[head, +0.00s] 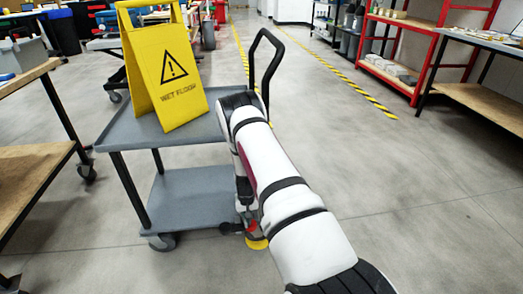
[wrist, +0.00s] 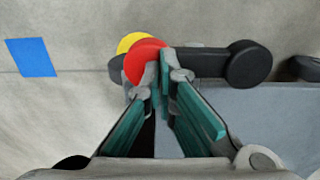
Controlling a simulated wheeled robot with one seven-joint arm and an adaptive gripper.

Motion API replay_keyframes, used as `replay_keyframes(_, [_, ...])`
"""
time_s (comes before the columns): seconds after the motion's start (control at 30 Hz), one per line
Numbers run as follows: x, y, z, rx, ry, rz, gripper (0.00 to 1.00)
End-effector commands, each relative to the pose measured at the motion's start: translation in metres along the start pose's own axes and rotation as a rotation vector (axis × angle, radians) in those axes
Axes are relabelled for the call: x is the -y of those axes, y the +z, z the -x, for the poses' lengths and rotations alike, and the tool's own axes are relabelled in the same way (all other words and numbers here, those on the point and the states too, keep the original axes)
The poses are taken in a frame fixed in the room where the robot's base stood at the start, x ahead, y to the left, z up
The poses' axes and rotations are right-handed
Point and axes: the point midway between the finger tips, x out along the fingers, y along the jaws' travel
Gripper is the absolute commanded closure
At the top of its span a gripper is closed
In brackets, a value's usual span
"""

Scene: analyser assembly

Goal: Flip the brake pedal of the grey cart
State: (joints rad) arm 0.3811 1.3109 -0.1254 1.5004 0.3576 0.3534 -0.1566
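The grey cart (head: 193,181) stands left of centre in the head view, with a black handle (head: 265,60) at its far right. My arm reaches down along its right side. Low by that corner are a red part (head: 251,225) and a yellow disc (head: 257,242). In the wrist view a red disc (wrist: 146,60) lies partly over a yellow disc (wrist: 131,40), beside a dark bar with a round end (wrist: 249,64). I cannot tell which part is the brake pedal. My gripper (wrist: 160,77) looks shut, its tips overlapping the red disc's lower right edge; contact is unclear.
A yellow wet-floor sign (head: 170,70) stands on the cart's top shelf. A wooden-topped bench (head: 35,165) is at the left, and red shelving (head: 420,55) at the back right. Blue tape (wrist: 31,57) marks the floor. The floor right of my arm is clear.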

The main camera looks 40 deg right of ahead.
Motion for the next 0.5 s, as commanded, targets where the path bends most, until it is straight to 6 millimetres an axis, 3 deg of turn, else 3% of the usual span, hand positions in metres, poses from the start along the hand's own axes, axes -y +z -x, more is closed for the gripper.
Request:
replay_keyframes(0.27, [0.000, 0.000, -0.001, 0.000, 0.000, 0.000, 1.00])
replay_keyframes(0.5, [0.000, -0.001, 0.013, -0.001, 0.000, 0.000, 1.00])
